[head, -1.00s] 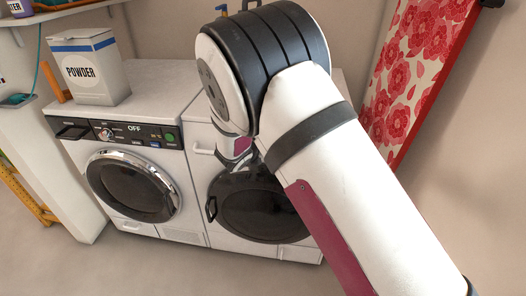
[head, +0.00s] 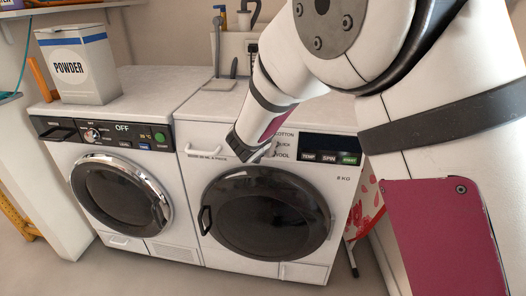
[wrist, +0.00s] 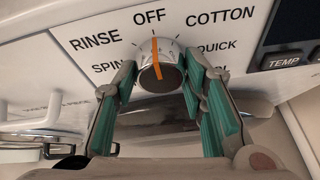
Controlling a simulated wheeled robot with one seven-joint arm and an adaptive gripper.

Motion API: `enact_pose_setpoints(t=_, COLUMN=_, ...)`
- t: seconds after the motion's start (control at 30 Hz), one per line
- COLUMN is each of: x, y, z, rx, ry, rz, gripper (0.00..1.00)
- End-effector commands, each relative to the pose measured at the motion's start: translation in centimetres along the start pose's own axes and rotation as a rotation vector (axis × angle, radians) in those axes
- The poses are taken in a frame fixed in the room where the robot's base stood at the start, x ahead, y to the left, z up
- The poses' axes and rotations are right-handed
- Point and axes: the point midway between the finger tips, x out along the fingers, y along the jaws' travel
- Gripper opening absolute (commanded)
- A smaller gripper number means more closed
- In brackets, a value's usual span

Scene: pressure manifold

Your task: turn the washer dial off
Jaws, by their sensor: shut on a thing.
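The round dial (wrist: 148,82), silver with a dark face, has an orange pointer line in the wrist view. The line points up at the printed OFF, or very nearly so. RINSE and SPIN are printed on its left, COTTON and QUICK on its right. My gripper (wrist: 162,72) has its green-padded fingers on both sides of the dial and is shut on it. In the head view my gripper (head: 252,151) is at the panel of the right-hand white machine (head: 190,165) and hides the dial.
The left machine (head: 165,180) has its own small knob (head: 92,135) and a display reading OFF. A POWDER box (head: 82,70) stands on it. TEMP, SPIN and a green button (head: 349,159) sit right of my gripper. Both round doors are closed; the floor in front is clear.

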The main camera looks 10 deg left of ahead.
Motion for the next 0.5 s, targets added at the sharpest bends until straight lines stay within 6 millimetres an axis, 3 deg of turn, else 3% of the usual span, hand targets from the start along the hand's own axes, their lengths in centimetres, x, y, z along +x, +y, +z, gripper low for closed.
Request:
enact_pose_setpoints(t=0.47, x=0.02, y=-0.02, z=0.04, rx=0.010, ry=0.001, rz=0.004, gripper=0.10)
enact_pose_setpoints(t=0.5, x=0.03, y=-0.03, z=0.04, rx=0.010, ry=0.001, rz=0.003, gripper=0.41)
